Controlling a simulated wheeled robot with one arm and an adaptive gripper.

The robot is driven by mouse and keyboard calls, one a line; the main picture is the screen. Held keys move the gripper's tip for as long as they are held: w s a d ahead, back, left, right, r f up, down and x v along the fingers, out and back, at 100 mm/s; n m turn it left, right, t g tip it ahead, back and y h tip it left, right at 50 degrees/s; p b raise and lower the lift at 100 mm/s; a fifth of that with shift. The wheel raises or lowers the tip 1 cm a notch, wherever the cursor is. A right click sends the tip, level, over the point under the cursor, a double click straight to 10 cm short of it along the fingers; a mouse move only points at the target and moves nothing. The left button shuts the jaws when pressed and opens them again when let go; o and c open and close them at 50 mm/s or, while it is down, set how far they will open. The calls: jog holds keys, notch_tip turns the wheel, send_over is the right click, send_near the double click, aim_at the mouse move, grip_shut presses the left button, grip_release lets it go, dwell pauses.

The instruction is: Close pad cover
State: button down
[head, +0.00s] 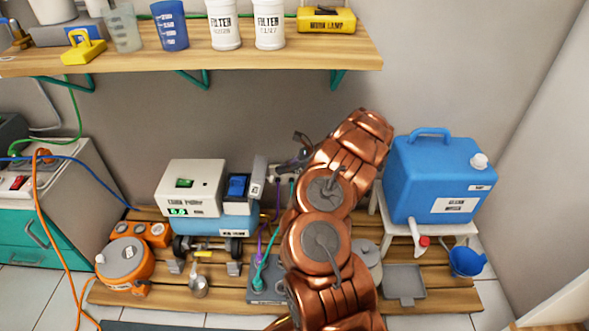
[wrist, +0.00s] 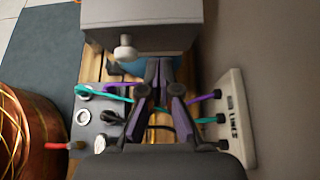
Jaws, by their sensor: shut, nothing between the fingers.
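No part is clearly recognisable as the pad cover, so I cannot tell whether it is open or closed. My gripper (wrist: 158,66) is shut and empty. In the wrist view its dark and purple fingers come together just below a grey block (wrist: 140,14) with a pale round knob (wrist: 125,48). I cannot tell whether the tips touch it. In the head view my gripper (head: 279,166) is small, behind my copper arm, right of the white box (head: 193,180) with a green display. My arm hides much of the bench centre.
Purple and teal hoses run by a grey port panel (wrist: 82,135) and a white LINES panel (wrist: 236,120). A blue water jug (head: 430,170) stands on a small stand at right. A grey tray (head: 404,283) lies in front. A shelf (head: 300,52) overhangs the back.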

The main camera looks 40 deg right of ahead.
aim_at(262, 177)
jog(key=shift+w+a+r+b, duration=0.15)
jog(key=shift+w+a+r, duration=0.05)
jog(key=shift+w+a, duration=0.3)
jog(key=shift+w+a+r+b, duration=0.2)
jog(key=shift+w+a, duration=0.15)
jog(key=shift+a, duration=0.2)
jog(key=shift+r+p, duration=0.15)
jog(key=shift+p, duration=0.25)
